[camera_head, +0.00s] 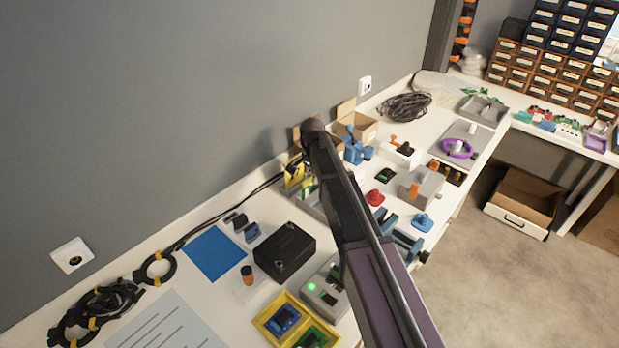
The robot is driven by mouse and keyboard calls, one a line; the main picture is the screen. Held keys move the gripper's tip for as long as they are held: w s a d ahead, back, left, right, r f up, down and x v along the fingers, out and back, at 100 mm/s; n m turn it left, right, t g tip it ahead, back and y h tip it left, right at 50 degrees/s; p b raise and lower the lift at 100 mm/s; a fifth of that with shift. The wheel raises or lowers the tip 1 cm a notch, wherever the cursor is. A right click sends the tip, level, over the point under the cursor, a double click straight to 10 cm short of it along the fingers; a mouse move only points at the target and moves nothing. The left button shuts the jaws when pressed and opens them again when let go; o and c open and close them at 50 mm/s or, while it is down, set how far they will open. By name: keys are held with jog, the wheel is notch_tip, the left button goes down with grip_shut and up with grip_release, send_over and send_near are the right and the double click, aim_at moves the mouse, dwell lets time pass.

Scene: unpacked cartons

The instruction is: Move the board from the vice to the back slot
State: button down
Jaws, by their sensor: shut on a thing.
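My dark arm (355,220) reaches up from the bottom right across the bench, with its far joint over the back by the wall. My gripper is hidden behind the arm, so neither its fingers nor what they hold shows. A blue and dark device, which looks like the vice (405,242), sits at the bench's front edge, partly covered by the arm. I cannot see a board in it. A grey holder with a green piece (309,191) stands left of the arm, partly covered. I cannot tell whether it contains the back slot.
A black box (285,250), a blue mat (214,253) and a yellow tray (268,325) with boards lie left of the arm. Right of it are a red knob (375,198), a grey box (421,188) and a purple ring (458,149). The wall bounds the back.

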jog(key=shift+f, duration=0.25)
jog(key=c, duration=0.6)
grip_release()
